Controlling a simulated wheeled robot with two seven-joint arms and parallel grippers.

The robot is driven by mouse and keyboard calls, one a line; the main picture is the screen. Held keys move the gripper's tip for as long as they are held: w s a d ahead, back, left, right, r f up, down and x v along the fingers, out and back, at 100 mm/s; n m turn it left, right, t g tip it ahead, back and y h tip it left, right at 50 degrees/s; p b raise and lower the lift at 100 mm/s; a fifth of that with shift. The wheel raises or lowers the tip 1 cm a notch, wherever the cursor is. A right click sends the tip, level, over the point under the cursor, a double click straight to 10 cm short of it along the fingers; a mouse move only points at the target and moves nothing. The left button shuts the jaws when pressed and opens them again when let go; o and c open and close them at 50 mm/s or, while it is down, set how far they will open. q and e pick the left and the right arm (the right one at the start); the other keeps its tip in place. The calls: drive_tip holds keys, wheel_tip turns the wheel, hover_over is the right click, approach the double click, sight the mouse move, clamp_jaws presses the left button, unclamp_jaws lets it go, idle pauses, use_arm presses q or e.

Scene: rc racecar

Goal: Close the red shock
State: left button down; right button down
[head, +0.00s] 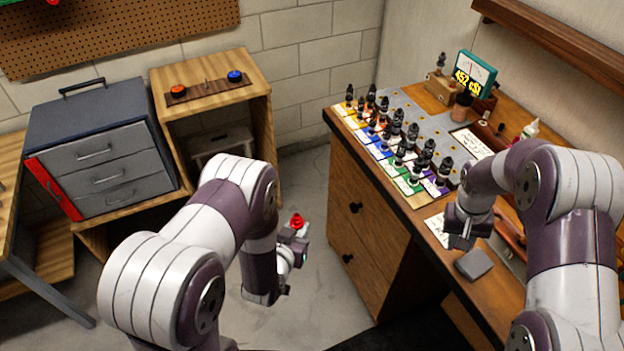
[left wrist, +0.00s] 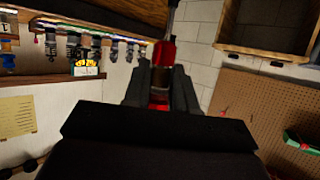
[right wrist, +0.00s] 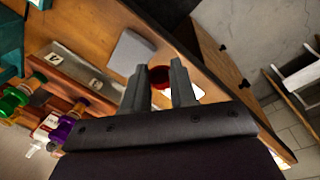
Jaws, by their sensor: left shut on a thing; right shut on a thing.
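My left gripper (head: 298,237) is low in front of the bench, in the middle of the head view. It is shut on the red shock (head: 297,220), whose red end sticks up above the fingers. In the left wrist view the red shock (left wrist: 163,54) shows as a shiny red body between the dark fingers, with a thinner grey part at the top edge. My right gripper (head: 461,242) is over the near part of the bench. In the right wrist view it is shut on a small dark red part (right wrist: 158,76), mostly hidden by the fingers.
The wooden bench (head: 365,215) carries rows of black shocks (head: 412,150) on coloured labels and a teal gauge (head: 474,72). A grey block (head: 473,264) lies near the right gripper. A toolbox (head: 100,140) and a button board (head: 206,88) stand at left. Floor between is clear.

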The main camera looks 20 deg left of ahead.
use_arm(q)
drive_tip(key=s+d+m+g+h, duration=0.1)
drive_tip(key=d+m+g+h, duration=0.2)
drive_tip(key=d+m+h, duration=0.4)
drive_tip(key=d+h, duration=0.1)
drive_tip(key=d, duration=0.6)
drive_tip(key=shift+s+m, duration=0.3)
drive_tip(key=shift+s, duration=0.05)
